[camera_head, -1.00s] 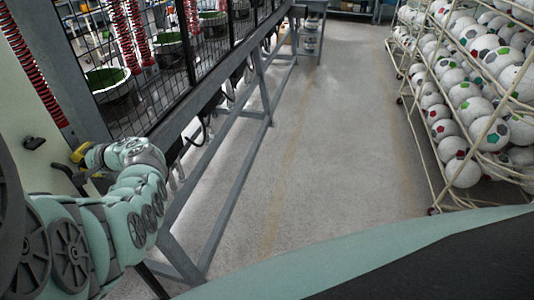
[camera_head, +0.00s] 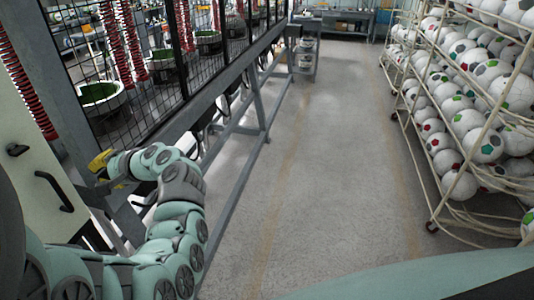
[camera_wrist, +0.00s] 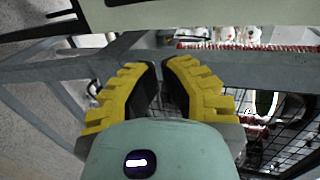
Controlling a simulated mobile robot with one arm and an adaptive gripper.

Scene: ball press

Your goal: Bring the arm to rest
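My arm (camera_head: 178,215) reaches forward along the left side of the head view, bent at its joints. My gripper (camera_head: 99,163) shows there as a small yellow shape at the arm's far end, beside the grey frame of the press line. In the wrist view my gripper (camera_wrist: 161,66) has two yellow fingers with dark inner pads. A narrow gap shows between the fingertips, and nothing is held in it. The fingers appear apart from the grey beam behind them.
A pale panel with a black handle (camera_head: 54,191) stands close at the left. The mesh-fronted press line with green-lined bowls (camera_head: 101,94) runs along the left. A wire rack (camera_head: 424,180) of soccer balls stands at the right. The floor aisle (camera_head: 310,170) between them is clear.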

